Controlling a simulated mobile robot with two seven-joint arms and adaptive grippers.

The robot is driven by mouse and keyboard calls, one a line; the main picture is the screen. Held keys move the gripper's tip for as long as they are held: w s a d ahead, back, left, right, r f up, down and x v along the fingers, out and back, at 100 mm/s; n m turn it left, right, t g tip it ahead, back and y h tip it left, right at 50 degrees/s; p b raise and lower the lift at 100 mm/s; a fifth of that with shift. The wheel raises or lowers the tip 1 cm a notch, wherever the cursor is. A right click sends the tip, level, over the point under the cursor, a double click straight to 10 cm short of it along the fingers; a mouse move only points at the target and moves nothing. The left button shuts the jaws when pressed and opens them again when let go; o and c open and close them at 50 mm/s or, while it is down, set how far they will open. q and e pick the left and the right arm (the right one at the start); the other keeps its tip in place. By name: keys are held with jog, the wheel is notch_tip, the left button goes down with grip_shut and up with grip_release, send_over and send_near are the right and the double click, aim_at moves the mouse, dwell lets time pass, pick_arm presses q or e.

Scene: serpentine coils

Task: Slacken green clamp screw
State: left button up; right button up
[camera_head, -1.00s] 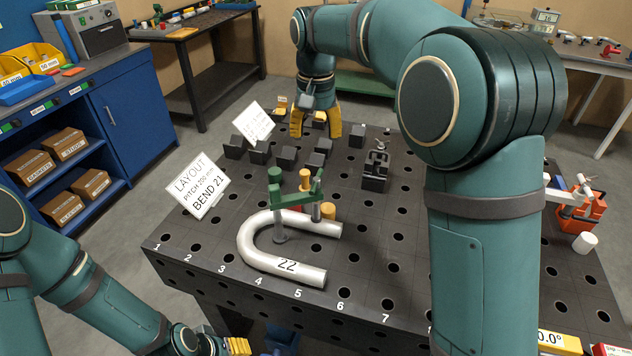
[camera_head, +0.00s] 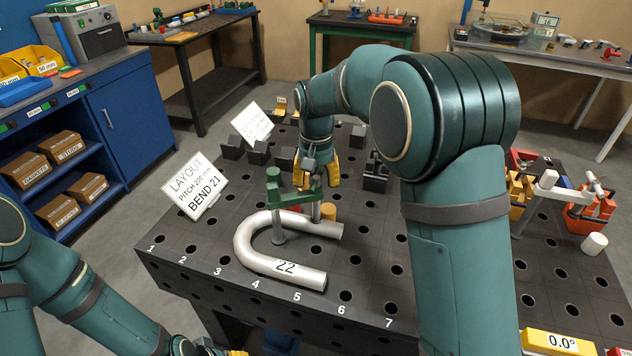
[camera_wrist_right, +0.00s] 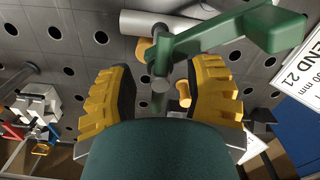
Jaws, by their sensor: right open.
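The green clamp (camera_head: 290,195) stands over a bent silver tube (camera_head: 265,262) marked 22 on the perforated table. My right gripper (camera_head: 316,172) is open, with its yellow fingers at the far right end of the clamp, and they hide the screw's top in the head view. I cannot see contact. My left gripper (camera_head: 232,353) is barely in view at the bottom edge.
A brass-coloured peg (camera_head: 329,214) stands beside the tube's upper end. Several dark blocks (camera_head: 285,158) and a layout card (camera_head: 195,186) stand on the table (camera_head: 215,250). An orange fixture (camera_head: 590,212) and a white cylinder (camera_head: 594,244) are at right.

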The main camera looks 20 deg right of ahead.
jog(key=shift+f, duration=0.15)
grip_shut()
dwell(0.4)
